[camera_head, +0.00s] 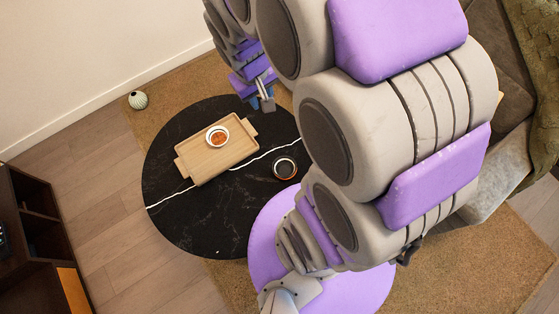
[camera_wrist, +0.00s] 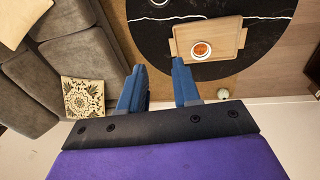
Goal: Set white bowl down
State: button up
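The white bowl (camera_head: 226,131) sits upright on the wooden tray (camera_head: 190,165), near its far right end; it holds something orange-red. The tray lies on a round black table (camera_head: 190,235). In the wrist view the bowl (camera_wrist: 193,50) is on the tray (camera_wrist: 228,30), ahead of and right of my fingers. My gripper (camera_wrist: 158,68) is open, with a clear gap between its blue fingers and nothing held. In the head view my gripper (camera_head: 265,101) is beyond the table's far edge, apart from the bowl.
A dark round cup (camera_head: 285,167) stands on the table right of the tray. A small pale ribbed vase (camera_head: 138,100) is on the floor at the left. A dark shelf unit (camera_head: 35,215) stands at lower left. A grey sofa (camera_wrist: 55,55) with a patterned cushion (camera_wrist: 83,97) is at the wrist view's left.

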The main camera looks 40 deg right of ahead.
jog(key=s+a+r+g+y, duration=0.1)
jog(key=s+a, duration=0.3)
jog(key=s, duration=0.5)
jog(key=s+a+r+g, duration=0.1)
jog(key=s+a+r, duration=0.2)
jog(key=s, duration=0.7)
jog(key=shift+a+r+g+y, duration=0.4)
jog(key=shift+r, duration=0.1)
